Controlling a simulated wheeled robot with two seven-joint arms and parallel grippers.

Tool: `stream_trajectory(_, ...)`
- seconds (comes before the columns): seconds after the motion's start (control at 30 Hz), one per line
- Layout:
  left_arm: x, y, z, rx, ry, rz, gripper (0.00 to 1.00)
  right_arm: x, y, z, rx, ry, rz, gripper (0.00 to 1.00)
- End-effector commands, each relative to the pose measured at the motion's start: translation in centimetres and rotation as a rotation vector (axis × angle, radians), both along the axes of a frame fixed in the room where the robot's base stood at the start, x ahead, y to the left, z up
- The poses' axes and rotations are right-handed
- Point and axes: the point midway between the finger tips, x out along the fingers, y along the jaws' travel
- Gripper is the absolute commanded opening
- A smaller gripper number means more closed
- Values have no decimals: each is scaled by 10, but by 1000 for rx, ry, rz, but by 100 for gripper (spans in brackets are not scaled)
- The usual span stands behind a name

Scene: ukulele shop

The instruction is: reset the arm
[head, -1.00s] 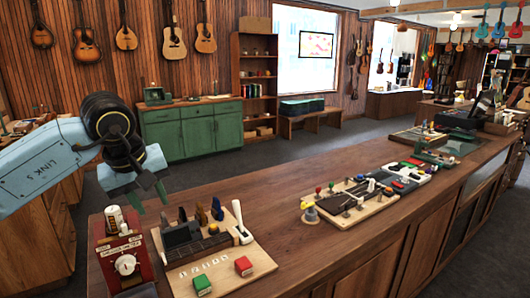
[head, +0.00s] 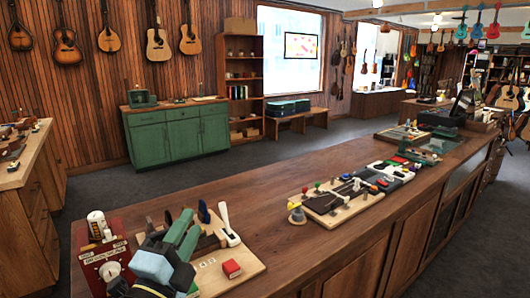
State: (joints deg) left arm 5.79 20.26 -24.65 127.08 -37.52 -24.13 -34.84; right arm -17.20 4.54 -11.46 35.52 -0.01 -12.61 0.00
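My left gripper (head: 190,228) reaches in from the bottom edge, blue-grey at the wrist with dark green fingers. It is above or against the left part of a light wooden board (head: 247,262) on the counter. The fingers point away from me toward the board's dark block and upright pieces; I cannot tell whether they touch anything or how far apart they are. The arm hides much of the board's left side. My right gripper is not in view.
A red box with a white dial (head: 109,271) stands left of the board, close to my arm. A second board with small knobs and tools (head: 340,200) lies farther along the wooden counter (head: 280,205). Bare counter lies between the boards. A green cabinet (head: 176,133) stands behind.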

Motion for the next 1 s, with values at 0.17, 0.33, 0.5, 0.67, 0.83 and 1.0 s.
stream_trajectory(0.17,-35,56,-117,-474,546,208,34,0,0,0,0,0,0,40)
stream_trajectory(0.33,-105,80,-207,-804,958,428,34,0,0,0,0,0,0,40)
stream_trajectory(0.5,-173,85,-256,-1001,1233,612,34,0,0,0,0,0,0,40)
stream_trajectory(0.67,-233,83,-282,-1127,1436,773,34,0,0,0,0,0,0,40)
stream_trajectory(0.83,-253,81,-318,-1169,1529,857,34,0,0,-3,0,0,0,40)
stream_trajectory(1.0,-246,80,-369,-1157,1545,868,34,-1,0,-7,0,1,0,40)
